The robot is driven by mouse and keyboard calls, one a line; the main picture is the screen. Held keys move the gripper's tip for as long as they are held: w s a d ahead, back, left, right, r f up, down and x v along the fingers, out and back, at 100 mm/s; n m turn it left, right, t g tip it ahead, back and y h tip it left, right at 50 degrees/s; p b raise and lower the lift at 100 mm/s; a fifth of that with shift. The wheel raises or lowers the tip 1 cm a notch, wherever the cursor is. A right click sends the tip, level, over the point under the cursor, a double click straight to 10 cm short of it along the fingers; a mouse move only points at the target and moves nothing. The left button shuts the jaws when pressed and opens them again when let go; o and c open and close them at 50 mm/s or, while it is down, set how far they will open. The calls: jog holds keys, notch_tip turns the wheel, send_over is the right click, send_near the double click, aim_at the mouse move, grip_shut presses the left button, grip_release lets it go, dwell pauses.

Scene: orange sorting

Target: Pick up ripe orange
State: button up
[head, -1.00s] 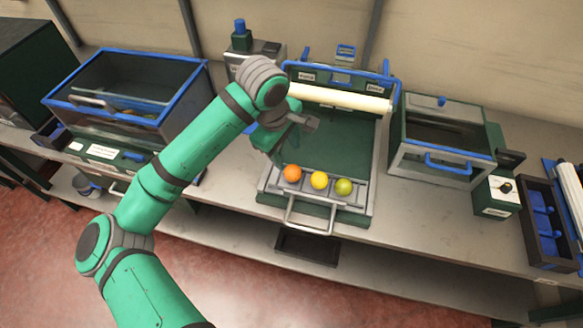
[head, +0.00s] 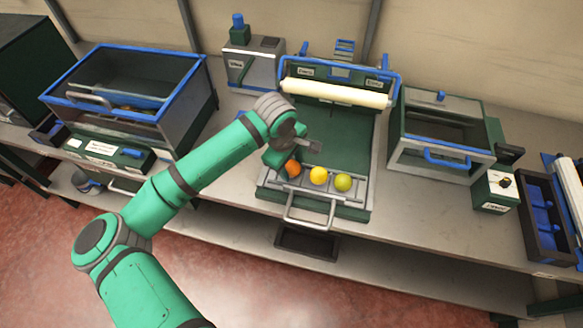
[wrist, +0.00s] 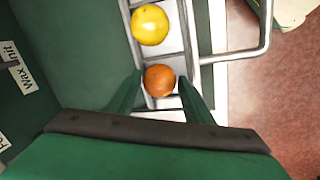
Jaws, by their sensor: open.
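The ripe orange (head: 292,168) sits at the left end of a row of three fruits in the divided tray (head: 265,184) at the front of the green station. A yellow fruit (head: 318,176) and a yellow-green fruit (head: 343,182) lie to its right. My gripper (wrist: 160,84) is open in the wrist view, with one finger on each side of the orange (wrist: 159,80). I cannot tell whether the fingers touch it. In the head view my wrist hides part of the orange. The yellow fruit (wrist: 150,25) lies just beyond it in the wrist view.
A metal handle (head: 310,212) projects at the tray's front. A white roller (head: 336,94) spans the station's back. A blue-rimmed bin (head: 128,115) stands left, and a box with a blue handle (head: 440,150) stands right.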

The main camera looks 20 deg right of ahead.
jog(key=shift+d+f, duration=0.1)
jog(key=shift+c, duration=0.4)
jog(key=c, duration=0.7)
jog(key=shift+o, duration=0.2)
